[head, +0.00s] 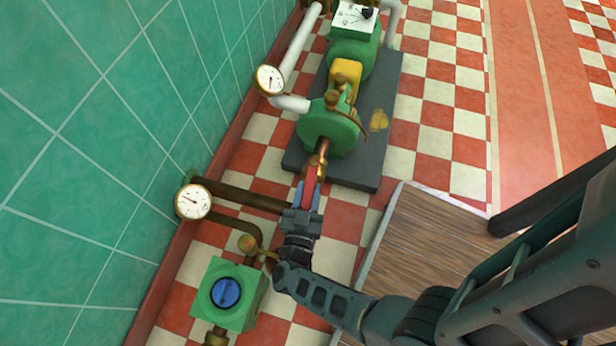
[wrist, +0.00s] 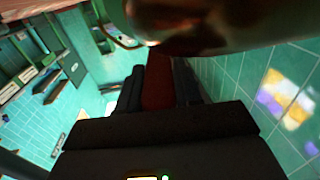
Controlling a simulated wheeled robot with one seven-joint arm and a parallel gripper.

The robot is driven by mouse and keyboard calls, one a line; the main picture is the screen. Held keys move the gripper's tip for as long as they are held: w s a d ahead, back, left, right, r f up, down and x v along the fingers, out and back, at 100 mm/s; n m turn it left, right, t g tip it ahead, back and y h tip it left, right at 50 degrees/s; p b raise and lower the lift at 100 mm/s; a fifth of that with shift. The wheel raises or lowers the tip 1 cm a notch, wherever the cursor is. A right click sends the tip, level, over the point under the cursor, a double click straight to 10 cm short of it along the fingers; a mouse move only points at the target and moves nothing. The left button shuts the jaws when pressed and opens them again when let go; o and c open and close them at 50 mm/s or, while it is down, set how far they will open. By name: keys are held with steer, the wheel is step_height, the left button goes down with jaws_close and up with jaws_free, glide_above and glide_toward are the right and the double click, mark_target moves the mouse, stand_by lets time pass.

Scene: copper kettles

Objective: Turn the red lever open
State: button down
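The red lever (head: 310,176) sits at the end of the copper pipe (head: 321,153) that comes out of the green pump. My gripper (head: 307,193) is at the lever, with one finger on each side of it. In the wrist view the lever (wrist: 157,90) fills the space between the two dark fingers, with no gap that I can see. The copper-brown pipe or valve body (wrist: 205,25) crosses the top of that view, blurred and close. The lever's near end is hidden by my gripper.
The green pump (head: 328,128) stands on a dark plinth (head: 365,165). A brown pipe (head: 245,196) runs left of my gripper, by a gauge (head: 193,202). A green box with a blue knob (head: 226,292) is below left. A wooden platform (head: 420,245) lies right.

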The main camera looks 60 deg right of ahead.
steer(key=c, duration=0.8)
jaws_free()
steer(key=shift+c, duration=0.2)
steer(key=shift+a, duration=0.1)
steer(key=v, duration=0.7)
steer(key=shift+a, duration=0.3)
steer(key=shift+s, duration=0.15)
